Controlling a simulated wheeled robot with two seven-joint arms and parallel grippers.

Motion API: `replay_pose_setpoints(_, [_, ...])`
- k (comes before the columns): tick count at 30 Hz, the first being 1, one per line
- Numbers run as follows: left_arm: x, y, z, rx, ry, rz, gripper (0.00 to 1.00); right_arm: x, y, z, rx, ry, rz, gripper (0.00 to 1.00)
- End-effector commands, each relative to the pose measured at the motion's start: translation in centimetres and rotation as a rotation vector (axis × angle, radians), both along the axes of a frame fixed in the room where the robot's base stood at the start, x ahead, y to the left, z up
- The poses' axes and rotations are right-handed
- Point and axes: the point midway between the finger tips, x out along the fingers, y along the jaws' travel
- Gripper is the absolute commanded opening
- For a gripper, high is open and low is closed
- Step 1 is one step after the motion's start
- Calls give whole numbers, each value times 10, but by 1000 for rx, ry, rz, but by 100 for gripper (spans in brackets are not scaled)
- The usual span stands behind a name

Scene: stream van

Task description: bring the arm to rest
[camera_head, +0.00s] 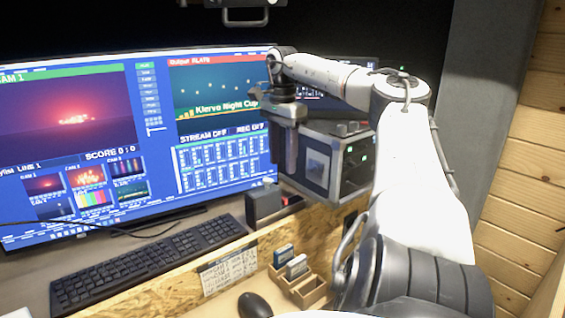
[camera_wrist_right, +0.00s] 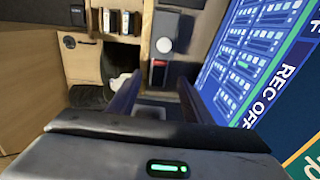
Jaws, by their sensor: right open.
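My right arm (camera_head: 425,180) comes in from the lower right, rises, and bends left across the top of the rack unit. My right gripper (camera_head: 285,170) hangs down in front of the monitor's right edge, above the desk. In the right wrist view, its two fingers (camera_wrist_right: 155,98) stand apart with nothing seen held between them. A small dark device with a red part (camera_wrist_right: 158,72) shows beyond the fingers. My left gripper is not in view.
A wide monitor (camera_head: 120,140) fills the left. A black keyboard (camera_head: 145,262), a mouse (camera_head: 255,304), a wooden card holder (camera_head: 308,292) and a dark box (camera_head: 263,203) are below. A rack unit (camera_head: 350,160) stands behind my arm. A wooden wall (camera_head: 520,200) is at right.

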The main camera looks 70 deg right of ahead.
Motion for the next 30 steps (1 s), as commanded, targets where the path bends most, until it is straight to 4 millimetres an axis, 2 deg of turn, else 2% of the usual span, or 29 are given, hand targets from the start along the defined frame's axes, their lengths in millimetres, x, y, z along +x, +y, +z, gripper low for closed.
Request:
replay_pose_setpoints(7, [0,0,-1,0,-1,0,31,0,0,-2,0,0,0,45])
replay_pose_setpoints(11, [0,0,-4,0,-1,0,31,0,0,-13,2,-1,0,45])
replay_pose_setpoints(18, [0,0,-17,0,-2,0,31,0,0,-56,2,-1,2,45])
replay_pose_setpoints(26, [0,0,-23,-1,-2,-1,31,0,0,-106,1,-1,2,45])
replay_pose_setpoints(30, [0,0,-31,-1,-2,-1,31,1,0,-106,0,-5,125,45])
